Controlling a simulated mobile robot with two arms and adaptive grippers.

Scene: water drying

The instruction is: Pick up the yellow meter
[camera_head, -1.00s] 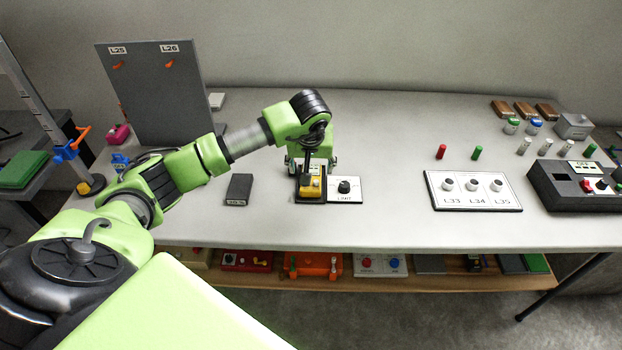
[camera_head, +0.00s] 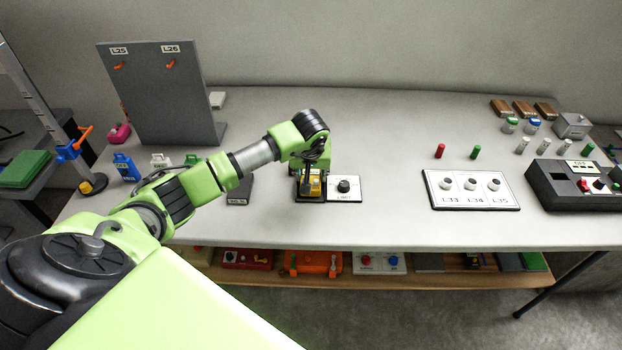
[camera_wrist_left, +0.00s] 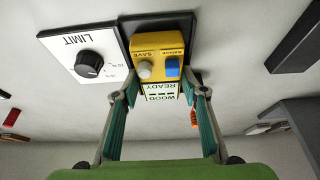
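The yellow meter (camera_head: 315,186) sits in a dark holder on the table, beside the white LIMIT panel (camera_head: 344,195). In the left wrist view the meter (camera_wrist_left: 157,42) shows a grey knob, a blue button and a display reading WOOD READY. My left gripper (camera_wrist_left: 161,95) is open, with one teal finger on each side of the meter's display end. The fingertips are close to its sides; I cannot tell whether they touch. In the head view the arm partly hides the meter and the gripper. My right gripper is not in view.
A dark block (camera_head: 239,190) lies left of the meter. A grey board (camera_head: 160,95) stands at the back left, with small jugs (camera_head: 126,167) near it. The L33–L35 panel (camera_head: 472,205) and a dark control box (camera_head: 570,200) are to the right. Table between the LIMIT panel and L33–L35 is clear.

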